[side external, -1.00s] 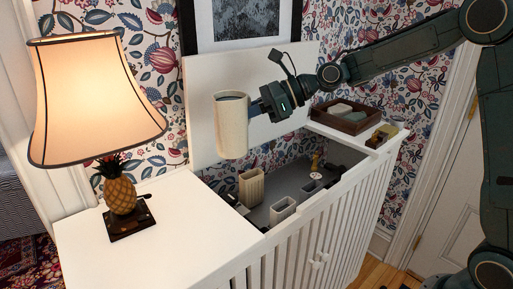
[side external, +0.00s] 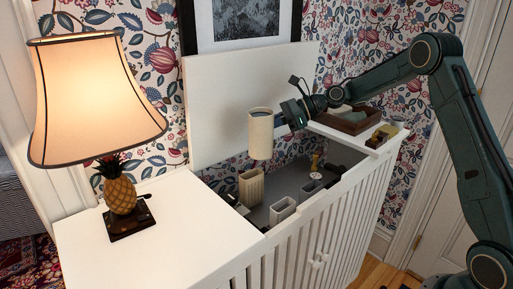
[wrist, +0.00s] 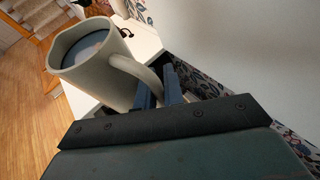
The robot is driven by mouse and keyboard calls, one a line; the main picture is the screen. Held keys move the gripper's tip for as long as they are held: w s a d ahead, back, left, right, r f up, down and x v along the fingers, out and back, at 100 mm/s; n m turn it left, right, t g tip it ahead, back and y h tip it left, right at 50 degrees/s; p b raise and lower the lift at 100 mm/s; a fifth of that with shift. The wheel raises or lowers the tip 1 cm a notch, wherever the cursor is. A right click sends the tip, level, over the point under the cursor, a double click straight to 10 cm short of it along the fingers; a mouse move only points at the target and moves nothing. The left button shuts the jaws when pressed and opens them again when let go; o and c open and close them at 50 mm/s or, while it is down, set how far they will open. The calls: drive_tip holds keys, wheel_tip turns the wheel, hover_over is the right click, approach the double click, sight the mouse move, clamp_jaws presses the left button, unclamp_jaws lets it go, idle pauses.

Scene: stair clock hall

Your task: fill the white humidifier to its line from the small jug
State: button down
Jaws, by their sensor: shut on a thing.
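The small jug (side external: 261,138) is cream, upright and held in the air above the open white cabinet. My gripper (side external: 281,119) is shut on its handle from the right. In the wrist view, the jug (wrist: 112,82) shows a blue-grey surface inside, and its handle lies between the fingers (wrist: 158,92). A white open-topped box (side external: 283,211), which looks like the humidifier, stands in the cabinet below and right of the jug. Its fill line and inside level cannot be made out. A cream ribbed container (side external: 251,187) stands nearer below the jug.
The cabinet's lid (side external: 225,110) stands raised behind. A lit lamp (side external: 95,90) stands left on the white top (side external: 185,222). A brown tray (side external: 347,122) sits at right.

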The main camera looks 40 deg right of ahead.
drive_tip(key=s+d+f, duration=0.1)
drive_tip(key=d+f, duration=1.2)
drive_tip(key=d, duration=0.3)
drive_tip(key=shift+s+d, duration=0.25)
drive_tip(key=shift+s, duration=0.05)
drive_tip(key=shift+a+r, duration=0.15)
drive_tip(key=shift+r, duration=0.05)
drive_tip(key=shift+s+a+r+n+h, duration=0.3)
drive_tip(key=shift+a+r+n+h, duration=0.4)
drive_tip(key=shift+r+n+h, duration=0.4)
drive_tip(key=shift+f, duration=0.2)
drive_tip(key=shift+s+a+r+h, duration=0.15)
drive_tip(key=shift+a+h, duration=0.2)
drive_tip(key=shift+h, duration=0.25)
